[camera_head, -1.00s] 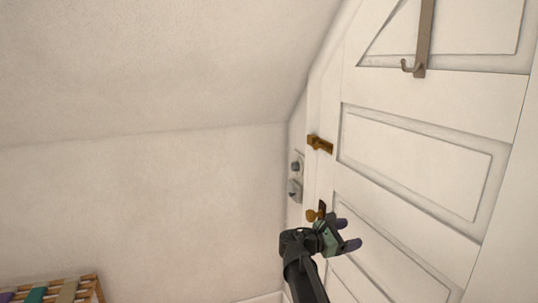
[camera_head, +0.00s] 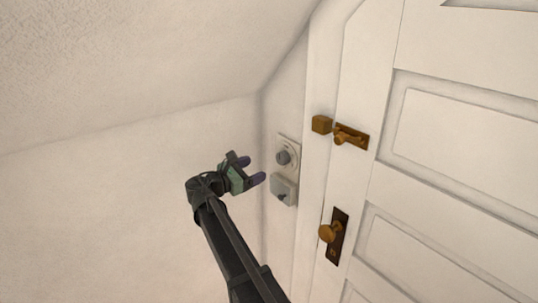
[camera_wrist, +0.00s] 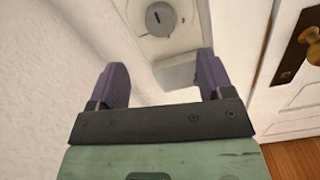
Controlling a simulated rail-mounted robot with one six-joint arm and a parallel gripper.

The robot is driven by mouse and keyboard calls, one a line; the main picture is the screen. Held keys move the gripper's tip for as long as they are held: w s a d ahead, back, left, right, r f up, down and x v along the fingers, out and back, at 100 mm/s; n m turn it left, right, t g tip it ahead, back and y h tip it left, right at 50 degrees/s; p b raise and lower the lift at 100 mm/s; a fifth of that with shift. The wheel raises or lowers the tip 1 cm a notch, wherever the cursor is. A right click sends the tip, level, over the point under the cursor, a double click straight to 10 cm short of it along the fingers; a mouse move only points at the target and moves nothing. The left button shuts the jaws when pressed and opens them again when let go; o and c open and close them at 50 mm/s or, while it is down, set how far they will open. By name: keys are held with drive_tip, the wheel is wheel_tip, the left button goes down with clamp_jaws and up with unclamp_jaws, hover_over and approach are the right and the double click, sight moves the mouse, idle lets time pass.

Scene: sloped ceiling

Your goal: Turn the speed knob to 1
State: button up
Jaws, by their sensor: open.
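The likely speed knob (camera_head: 283,157) is a round grey knob on a pale wall plate (camera_head: 289,144), left of the door frame. In the wrist view the knob (camera_wrist: 160,18) shows at the top, with a dark slot or pointer mark on its face. No numbers are readable. A pale box (camera_head: 284,188) with a small dark switch sits just below the plate. My gripper (camera_head: 253,171) is open and empty, left of the plate and box. In the wrist view its purple fingers (camera_wrist: 160,80) are apart, below the knob and not around it.
The white panelled door (camera_head: 450,130) is on the right, with a brass latch (camera_head: 345,136) and a brass door knob (camera_head: 327,233) beside the wall controls. The sloped ceiling (camera_head: 130,70) comes down at the left. The wall on the left is bare.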

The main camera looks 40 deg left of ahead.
sight(280, 158)
drive_tip(key=x, duration=1)
drive_tip(key=shift+w, duration=0.3)
drive_tip(key=shift+c, duration=0.3)
drive_tip(key=c, duration=0.9)
